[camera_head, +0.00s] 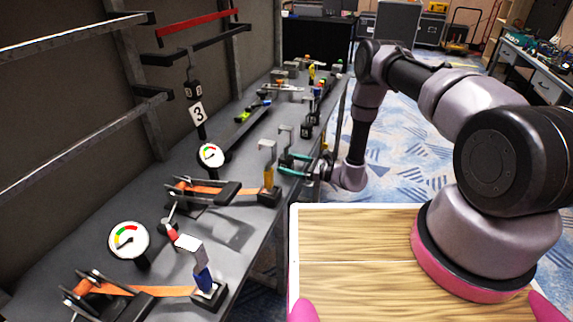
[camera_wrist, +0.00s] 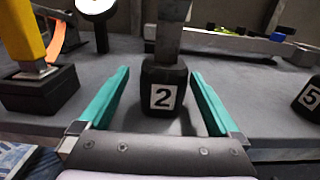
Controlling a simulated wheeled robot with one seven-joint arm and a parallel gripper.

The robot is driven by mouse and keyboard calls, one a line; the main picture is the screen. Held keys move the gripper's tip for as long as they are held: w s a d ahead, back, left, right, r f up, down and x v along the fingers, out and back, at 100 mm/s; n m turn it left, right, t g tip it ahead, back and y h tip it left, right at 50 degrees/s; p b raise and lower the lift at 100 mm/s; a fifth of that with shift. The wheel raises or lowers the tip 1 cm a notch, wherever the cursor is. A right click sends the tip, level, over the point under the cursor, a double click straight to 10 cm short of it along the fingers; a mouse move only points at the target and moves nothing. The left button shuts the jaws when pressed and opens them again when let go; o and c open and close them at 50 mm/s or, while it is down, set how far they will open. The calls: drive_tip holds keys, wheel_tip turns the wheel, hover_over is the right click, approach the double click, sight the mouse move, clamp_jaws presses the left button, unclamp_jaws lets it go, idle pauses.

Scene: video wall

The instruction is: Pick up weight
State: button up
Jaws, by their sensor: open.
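A black weight block with a white "2" label (camera_wrist: 164,92) stands upright on the grey bench, with a grey metal bar rising from its top. In the wrist view my gripper (camera_wrist: 160,73) is open, with one teal finger on each side of this block and a visible gap at both sides. In the head view my gripper (camera_head: 292,163) reaches in at the bench's right edge. The weight's grey upper bar (camera_head: 286,135) shows just beyond it there, and its lower part is partly hidden by the fingers.
A yellow-handled piece on a black base (camera_wrist: 38,92) stands left of the weight. Another black block labelled "5" (camera_wrist: 311,95) stands at right. Dial gauges (camera_head: 128,239) and orange-strapped clamps (camera_head: 205,189) occupy the nearer bench. Blue patterned floor lies to the right.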

drive_tip(key=x, duration=0.4)
drive_tip(key=shift+w+r, duration=0.25)
drive_tip(key=shift+r, duration=0.05)
drive_tip(key=shift+a, duration=0.1)
clamp_jaws()
